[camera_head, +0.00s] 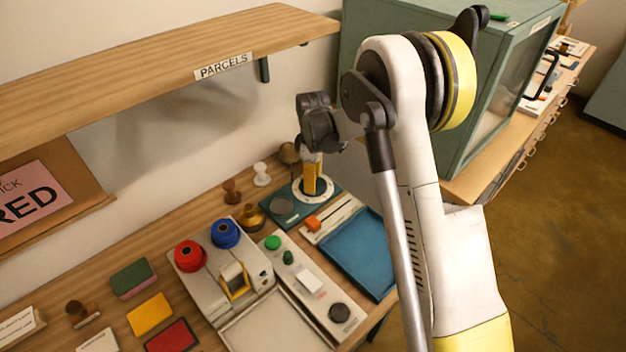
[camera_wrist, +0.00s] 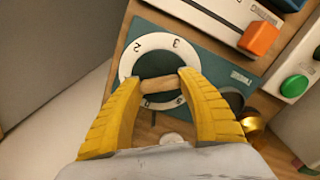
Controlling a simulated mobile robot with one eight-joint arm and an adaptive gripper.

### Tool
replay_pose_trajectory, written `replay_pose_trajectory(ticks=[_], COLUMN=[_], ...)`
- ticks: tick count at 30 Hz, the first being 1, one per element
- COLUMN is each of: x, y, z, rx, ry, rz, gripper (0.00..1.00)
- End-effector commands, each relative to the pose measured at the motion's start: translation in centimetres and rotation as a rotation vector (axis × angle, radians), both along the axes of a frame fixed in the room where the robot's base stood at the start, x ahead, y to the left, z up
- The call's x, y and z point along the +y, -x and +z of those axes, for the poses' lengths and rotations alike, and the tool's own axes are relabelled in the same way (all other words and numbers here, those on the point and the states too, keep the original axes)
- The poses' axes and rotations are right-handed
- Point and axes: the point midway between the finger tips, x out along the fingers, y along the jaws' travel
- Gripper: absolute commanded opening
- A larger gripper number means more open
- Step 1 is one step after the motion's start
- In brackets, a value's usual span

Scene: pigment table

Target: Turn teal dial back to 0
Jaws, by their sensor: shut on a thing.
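The teal dial (camera_wrist: 150,42) has a white ring with numbers around a dark teal centre, set on a teal plate (camera_wrist: 212,62). In the wrist view the figures 2 and 3 are readable on the ring; marks near my fingertips are partly hidden. A wooden bar handle (camera_wrist: 159,84) crosses the dial's centre. My gripper (camera_wrist: 160,85) has its yellow fingers on either end of this bar, shut on it. In the head view, my gripper (camera_head: 312,182) points down onto the dial's white ring (camera_head: 315,200), and its fingers hide the handle.
An orange slider (camera_wrist: 260,38) on a pale panel and a blue tray (camera_head: 352,250) lie beside the dial. A brass weight (camera_head: 251,217) and stamps (camera_head: 232,191) stand to the left. A green cabinet (camera_head: 470,130) rises at the right, and the parcels shelf (camera_head: 150,70) overhangs at the left.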

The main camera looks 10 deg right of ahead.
Motion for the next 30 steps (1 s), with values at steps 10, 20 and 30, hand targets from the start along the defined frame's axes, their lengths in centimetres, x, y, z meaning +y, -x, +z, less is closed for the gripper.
replay_pose_trajectory(ticks=[10, 20, 30], x=[0.00, 0.01, 0.01], y=[0.07, 0.07, 0.07], z=[-0.06, -0.07, -0.07], rx=[0.002, 0.002, 0.002], ry=[0.000, -0.001, 0.000], rz=[0.326, 0.632, 0.868], gripper=[0.17, 0.17, 0.17])
